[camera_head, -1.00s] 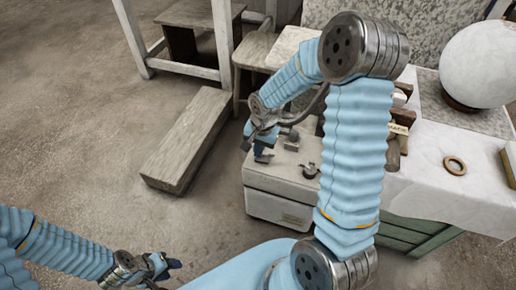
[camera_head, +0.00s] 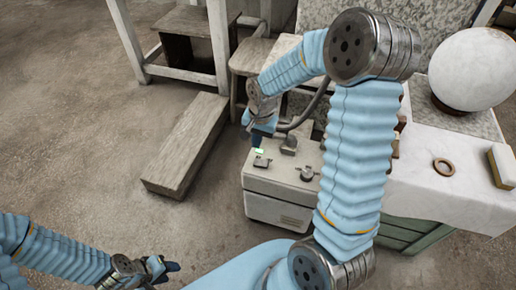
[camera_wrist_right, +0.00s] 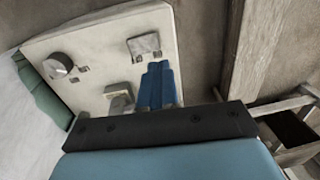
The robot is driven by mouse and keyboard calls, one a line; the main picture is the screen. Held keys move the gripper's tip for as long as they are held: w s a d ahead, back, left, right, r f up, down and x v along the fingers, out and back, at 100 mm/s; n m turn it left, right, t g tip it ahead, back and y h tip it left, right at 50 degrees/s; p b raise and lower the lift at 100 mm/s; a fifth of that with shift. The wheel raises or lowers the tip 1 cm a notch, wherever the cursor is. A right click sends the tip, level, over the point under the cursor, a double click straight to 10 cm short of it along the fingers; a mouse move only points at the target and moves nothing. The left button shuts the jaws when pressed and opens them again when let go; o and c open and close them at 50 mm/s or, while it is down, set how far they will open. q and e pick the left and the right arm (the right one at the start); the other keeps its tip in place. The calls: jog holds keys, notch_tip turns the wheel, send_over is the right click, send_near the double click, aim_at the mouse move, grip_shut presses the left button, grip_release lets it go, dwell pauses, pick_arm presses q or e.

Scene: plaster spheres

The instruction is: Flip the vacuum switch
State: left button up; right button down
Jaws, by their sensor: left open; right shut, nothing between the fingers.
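The vacuum unit (camera_head: 275,208) is a pale box on the floor at centre in the head view. Its top carries a small switch (camera_head: 261,161), a round knob (camera_head: 307,173) and a raised block (camera_head: 289,142). My right gripper (camera_head: 256,141) is shut and empty, just above the panel behind the switch. In the right wrist view its blue fingers (camera_wrist_right: 157,84) point at the panel between the switch (camera_wrist_right: 143,46) and the block (camera_wrist_right: 118,97); contact cannot be told. My left gripper (camera_head: 168,267) is open, low at left, away from the unit.
A wooden plank (camera_head: 187,145) lies on the floor left of the unit. A table with white legs (camera_head: 222,60) stands behind it. On the right, a cloth-covered bench (camera_head: 425,200) holds a ring (camera_head: 444,166) and a white block (camera_head: 502,165), with a plaster sphere (camera_head: 470,70) behind.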

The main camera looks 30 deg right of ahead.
notch_tip(320, 180, up, 7)
jog(key=shift+w+a, duration=0.3)
jog(key=shift+w, duration=0.15)
jog(key=s+a+f+n+y, duration=0.1)
jog(key=s+a+f+n, duration=0.1)
jog(key=a+f, duration=0.55)
jog(key=s+a+f+n+y, duration=0.1)
jog(key=s+a+f+n, duration=0.25)
jog(key=f, duration=0.65)
jog(key=s+a+f+n+y, duration=0.1)
jog(key=s+a+f+n, duration=0.1)
jog(key=s+a+f, duration=0.5)
jog(key=s+f, duration=0.2)
jog(key=s, duration=0.1)
jog(key=shift+s+a+f+n, duration=0.25)
jog(key=shift+s+f+n, duration=0.05)
jog(key=shift+s+n, duration=0.05)
